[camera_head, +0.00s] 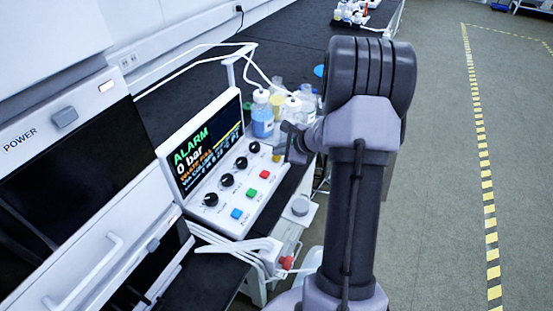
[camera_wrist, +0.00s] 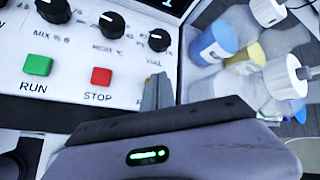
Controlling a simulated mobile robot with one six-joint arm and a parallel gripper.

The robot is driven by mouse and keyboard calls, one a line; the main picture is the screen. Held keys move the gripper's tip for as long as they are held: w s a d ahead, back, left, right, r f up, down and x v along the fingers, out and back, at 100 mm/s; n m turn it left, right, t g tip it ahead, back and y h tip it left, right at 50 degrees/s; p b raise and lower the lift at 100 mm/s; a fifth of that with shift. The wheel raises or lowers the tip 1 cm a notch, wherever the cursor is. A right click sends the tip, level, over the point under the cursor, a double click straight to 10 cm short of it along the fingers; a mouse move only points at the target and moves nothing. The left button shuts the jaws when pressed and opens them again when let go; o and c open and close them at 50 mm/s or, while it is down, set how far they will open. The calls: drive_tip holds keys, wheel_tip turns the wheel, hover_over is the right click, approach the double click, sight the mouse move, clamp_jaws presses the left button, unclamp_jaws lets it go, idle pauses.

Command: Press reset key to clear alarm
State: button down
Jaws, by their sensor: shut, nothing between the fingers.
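The control panel (camera_head: 225,190) has a row of coloured keys and black knobs. Its screen (camera_head: 203,150) reads ALARM and 0 bar. A yellow key (camera_head: 277,158) is at the far end of the row, partly beside my gripper (camera_head: 285,153). In the wrist view my shut, empty gripper (camera_wrist: 158,92) covers the spot right of the red STOP key (camera_wrist: 102,76), hiding the yellow key and most of its label. The green RUN key (camera_wrist: 38,66) is further left. I cannot tell whether my fingertips touch the key.
Bottles with white caps and tubing, one of them blue (camera_head: 262,122), stand just beyond the panel, close to my gripper. A blue key (camera_head: 237,213) is at the panel's near end. White tubing (camera_head: 235,245) lies below the panel. The floor at right is clear.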

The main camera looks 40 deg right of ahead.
sight(279, 158)
drive_tip(key=shift+f, duration=0.5)
idle(0.8)
drive_tip(key=shift+r+p, duration=0.4)
drive_tip(key=shift+r, duration=0.55)
wheel_tip(279, 158, up, 5)
drive_tip(key=p, duration=0.3)
drive_tip(key=shift+p, duration=0.4)
